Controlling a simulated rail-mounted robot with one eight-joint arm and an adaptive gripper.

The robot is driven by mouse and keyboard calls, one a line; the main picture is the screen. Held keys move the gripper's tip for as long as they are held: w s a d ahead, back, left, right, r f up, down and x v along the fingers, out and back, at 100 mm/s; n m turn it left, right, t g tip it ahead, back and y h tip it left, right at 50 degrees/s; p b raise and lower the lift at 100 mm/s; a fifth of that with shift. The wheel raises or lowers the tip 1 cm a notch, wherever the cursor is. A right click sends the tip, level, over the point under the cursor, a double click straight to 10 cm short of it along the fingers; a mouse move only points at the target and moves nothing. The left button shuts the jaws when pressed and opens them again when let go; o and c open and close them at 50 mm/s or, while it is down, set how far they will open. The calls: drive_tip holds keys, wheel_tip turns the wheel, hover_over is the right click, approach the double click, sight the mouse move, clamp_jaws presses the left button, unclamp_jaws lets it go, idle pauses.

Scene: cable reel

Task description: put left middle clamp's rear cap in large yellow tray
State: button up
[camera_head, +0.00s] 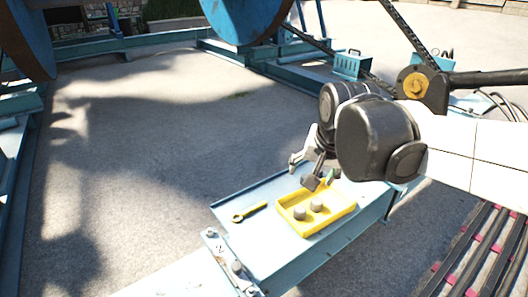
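The large yellow tray (332,215) sits on the light blue bench. Two grey-brown caps, a left one (299,212) and a right one (316,204), stand inside it. My gripper (318,182) points down just over the tray's back left edge, largely hidden behind my dark wrist. A small dark block shows at its tip; I cannot tell whether it is a fingertip or a held cap. The left middle clamp and its rear cap cannot be made out for certain.
A yellow wrench (249,211) lies on the light blue bench (262,240), left of the tray. A metal bracket with bolts (222,250) is at the bench's front left edge. Blue reel frames (240,18) stand behind. The concrete floor at left is open.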

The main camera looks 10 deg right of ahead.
drive_tip(key=s+a+f+n+t, duration=0.1)
drive_tip(key=s+n, duration=0.4)
drive_tip(key=s, duration=0.6)
drive_tip(key=shift+a+f+n+t, duration=0.4)
drive_tip(key=shift+a+f, duration=0.45)
drive_tip(key=shift+a, duration=0.3)
drive_tip(key=shift+r, duration=0.1)
